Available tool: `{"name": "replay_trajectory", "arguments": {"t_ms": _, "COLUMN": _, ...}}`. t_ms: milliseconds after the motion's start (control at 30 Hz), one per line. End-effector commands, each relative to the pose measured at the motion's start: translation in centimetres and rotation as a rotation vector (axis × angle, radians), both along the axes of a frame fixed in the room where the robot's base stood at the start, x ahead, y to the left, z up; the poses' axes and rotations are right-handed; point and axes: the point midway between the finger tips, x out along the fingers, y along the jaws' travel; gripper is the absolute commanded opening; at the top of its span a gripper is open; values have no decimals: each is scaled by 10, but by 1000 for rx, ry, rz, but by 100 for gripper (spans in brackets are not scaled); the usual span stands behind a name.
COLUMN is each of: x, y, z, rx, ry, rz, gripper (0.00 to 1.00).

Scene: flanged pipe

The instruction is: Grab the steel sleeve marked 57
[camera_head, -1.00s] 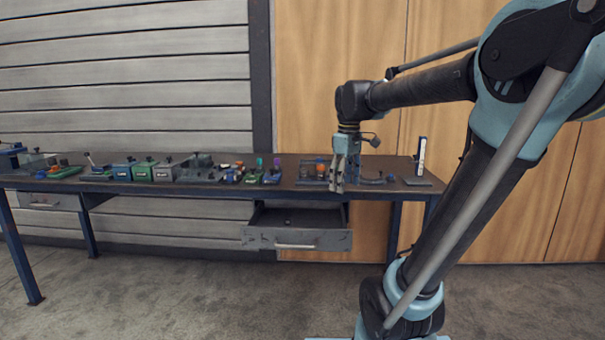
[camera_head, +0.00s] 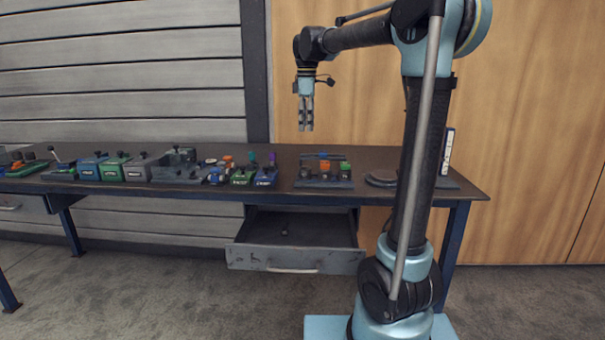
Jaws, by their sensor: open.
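My gripper (camera_head: 306,128) points down and is open and empty. It hangs in the air above the workbench (camera_head: 380,160), near a small rack (camera_head: 325,184) with orange and green parts. I cannot make out a sleeve marked 57, as markings are too small to read at this distance. A small dark object (camera_head: 285,231) lies in the open drawer (camera_head: 295,268) under the bench; I cannot tell what it is.
Blue, green and grey boxes (camera_head: 112,168) stand along the bench's left part. Small coloured fixtures (camera_head: 243,176) are left of the rack. A dark round disc (camera_head: 382,178) lies to the right, and an upright white-and-dark object (camera_head: 447,152) stands at the right end.

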Motion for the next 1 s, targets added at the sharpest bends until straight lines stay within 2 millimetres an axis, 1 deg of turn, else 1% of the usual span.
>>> {"name": "replay_trajectory", "arguments": {"t_ms": 167, "x": -2, "y": 9, "z": -20, "rx": 0, "ry": 0, "rz": 13, "gripper": 61}}
{"name": "replay_trajectory", "arguments": {"t_ms": 300, "x": -3, "y": 14, "z": -45, "rx": 0, "ry": 0, "rz": 20, "gripper": 61}}
{"name": "replay_trajectory", "arguments": {"t_ms": 600, "x": -5, "y": 18, "z": -95, "rx": 0, "ry": 0, "rz": 25, "gripper": 61}}
{"name": "replay_trajectory", "arguments": {"t_ms": 700, "x": -5, "y": 18, "z": -108, "rx": 0, "ry": 0, "rz": 25, "gripper": 61}}
{"name": "replay_trajectory", "arguments": {"t_ms": 800, "x": -5, "y": 18, "z": -117, "rx": 0, "ry": 0, "rz": 25, "gripper": 61}}
{"name": "replay_trajectory", "arguments": {"t_ms": 1000, "x": -5, "y": 18, "z": -126, "rx": 0, "ry": 0, "rz": 25, "gripper": 61}}
